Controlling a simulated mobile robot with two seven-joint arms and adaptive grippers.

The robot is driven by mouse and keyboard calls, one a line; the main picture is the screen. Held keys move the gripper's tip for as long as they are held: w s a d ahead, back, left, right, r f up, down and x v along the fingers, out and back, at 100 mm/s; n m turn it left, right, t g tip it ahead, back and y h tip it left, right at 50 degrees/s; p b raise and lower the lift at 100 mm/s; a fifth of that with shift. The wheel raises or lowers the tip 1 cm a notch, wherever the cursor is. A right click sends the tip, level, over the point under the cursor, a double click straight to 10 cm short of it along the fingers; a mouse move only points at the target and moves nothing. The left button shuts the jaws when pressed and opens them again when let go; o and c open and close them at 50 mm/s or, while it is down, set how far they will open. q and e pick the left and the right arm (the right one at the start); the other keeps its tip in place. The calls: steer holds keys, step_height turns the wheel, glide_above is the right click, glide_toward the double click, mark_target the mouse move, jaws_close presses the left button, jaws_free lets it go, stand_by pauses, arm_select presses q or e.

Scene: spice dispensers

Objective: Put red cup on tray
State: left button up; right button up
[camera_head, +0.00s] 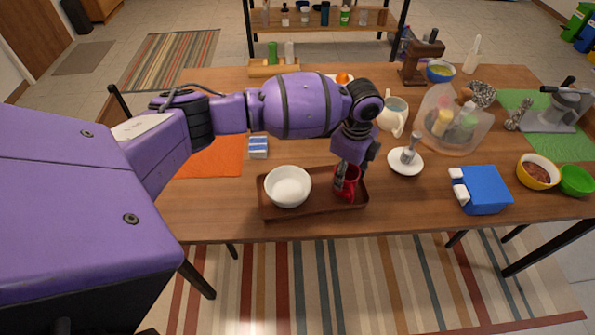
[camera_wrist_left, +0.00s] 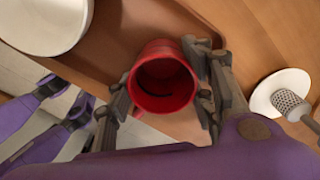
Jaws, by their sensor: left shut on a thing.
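The red cup (camera_head: 351,190) is upright at the right end of the brown wooden tray (camera_head: 318,202). My left gripper (camera_head: 346,178) comes down on the cup from above and is shut on it. In the left wrist view the red cup (camera_wrist_left: 162,82) shows its open mouth between the two fingers of my left gripper (camera_wrist_left: 160,92). The tray (camera_wrist_left: 125,45) lies beneath it in that view. I cannot tell whether the cup's base touches the tray.
A white bowl (camera_head: 288,186) fills the tray's left part. Right of the tray are a white saucer (camera_head: 405,168) with a metal grinder-like tool, a blue box (camera_head: 485,190) and a yellow bowl (camera_head: 538,171). A cream pitcher (camera_head: 393,117) stands behind.

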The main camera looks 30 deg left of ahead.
arm_select(q)
steer(key=shift+w, duration=0.1)
steer(key=o, duration=1.4)
steer(key=shift+f, duration=0.1)
steer(key=shift+c, duration=0.2)
step_height(320, 180, up, 12)
steer(key=shift+p, duration=0.4)
